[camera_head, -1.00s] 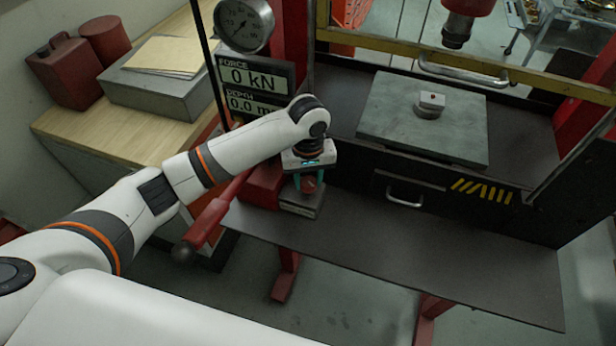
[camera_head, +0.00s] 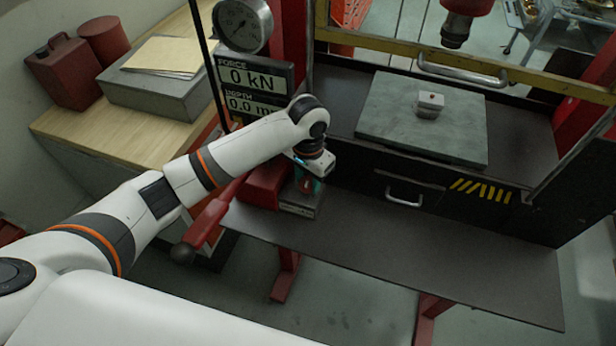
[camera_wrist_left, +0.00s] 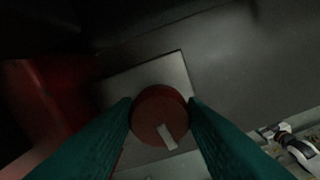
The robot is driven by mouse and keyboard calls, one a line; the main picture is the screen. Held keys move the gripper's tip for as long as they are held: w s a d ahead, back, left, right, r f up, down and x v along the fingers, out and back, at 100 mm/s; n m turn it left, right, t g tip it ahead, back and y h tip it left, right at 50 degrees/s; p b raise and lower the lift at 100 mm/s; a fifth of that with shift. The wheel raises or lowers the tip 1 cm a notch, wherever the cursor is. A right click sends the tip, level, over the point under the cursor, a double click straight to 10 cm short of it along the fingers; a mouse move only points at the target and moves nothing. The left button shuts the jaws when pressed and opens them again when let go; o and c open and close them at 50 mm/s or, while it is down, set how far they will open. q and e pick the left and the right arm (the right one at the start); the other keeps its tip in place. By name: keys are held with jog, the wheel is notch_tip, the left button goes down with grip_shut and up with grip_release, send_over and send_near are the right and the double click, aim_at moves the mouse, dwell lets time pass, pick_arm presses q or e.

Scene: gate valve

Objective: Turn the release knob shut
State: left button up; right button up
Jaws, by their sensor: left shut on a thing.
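The release knob (camera_wrist_left: 159,115) is a round red knob with a pale pointer mark, seen in the left wrist view. The mark points down and slightly right there. The knob sits on a grey metal block (camera_wrist_left: 181,75), which also shows in the head view (camera_head: 301,205). My left gripper (camera_wrist_left: 160,108) is shut on the knob, one teal finger on each side. In the head view my left gripper (camera_head: 308,182) points down over the block and mostly hides the knob. My right gripper is not in view.
A red lever with a dark ball end (camera_head: 182,253) sticks out left of the block. A display reading 0 kN (camera_head: 252,77) and a gauge (camera_head: 242,24) stand behind my arm. The dark shelf (camera_head: 420,265) to the right is clear.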

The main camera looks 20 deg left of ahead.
pick_arm(q)
jog(key=shift+w+r+m, duration=0.1)
jog(key=shift+r+m, duration=0.05)
jog(key=shift+m, duration=0.45)
jog(key=o, duration=0.8)
jog(key=shift+c, duration=0.2)
jog(key=shift+o, duration=1.1)
